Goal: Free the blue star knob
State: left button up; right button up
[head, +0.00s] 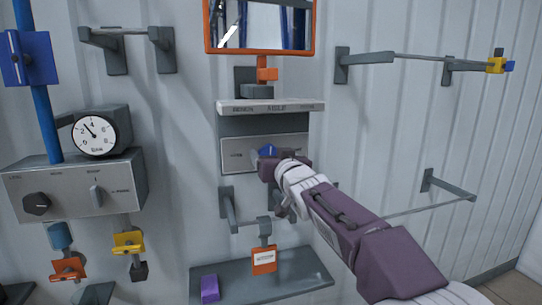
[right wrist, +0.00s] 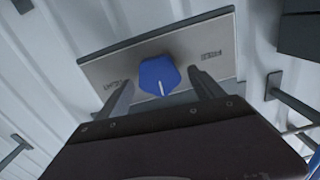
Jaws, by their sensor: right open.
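The blue star knob (head: 267,151) sits on a light grey panel (head: 236,156) under a small shelf in the head view. It also shows in the right wrist view (right wrist: 159,76), with a white pointer line running down toward the gripper. My right gripper (head: 272,166) reaches it from the lower right and partly covers it in the head view. In the right wrist view its two fingers (right wrist: 161,80) are open, one on each side of the knob. I cannot tell whether they touch it. My left gripper is not in view.
Above are a white shelf (head: 270,106) and an orange-framed mirror (head: 260,50). Below are a grey hook bracket with an orange tag (head: 264,260) and a lower shelf (head: 300,275) with a purple block (head: 210,288). A gauge (head: 95,133) and control box (head: 70,188) stand left.

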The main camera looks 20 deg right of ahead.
jog(key=s, duration=0.8)
jog(key=shift+s+d, duration=0.15)
jog(key=shift+s, duration=0.2)
jog(key=shift+w, duration=0.1)
jog(key=s+f+m+g, duration=0.1)
jog(key=s+f+g, duration=0.3)
jog(key=f, duration=1.2)
jog(key=s+f+g, duration=0.1)
jog(key=f+g, duration=0.4)
jog(key=f, duration=1.1)
jog(key=s+f+g, duration=0.4)
jog(key=s+f, duration=0.2)
jog(key=s, duration=0.3)
jog(key=s+f+n+g, duration=0.1)
jog(key=s+f+g, duration=0.2)
jog(key=s+f, duration=0.3)
jog(key=s, duration=0.4)
jog(key=shift+f+g, duration=0.35)
jog(key=shift+g, duration=0.05)
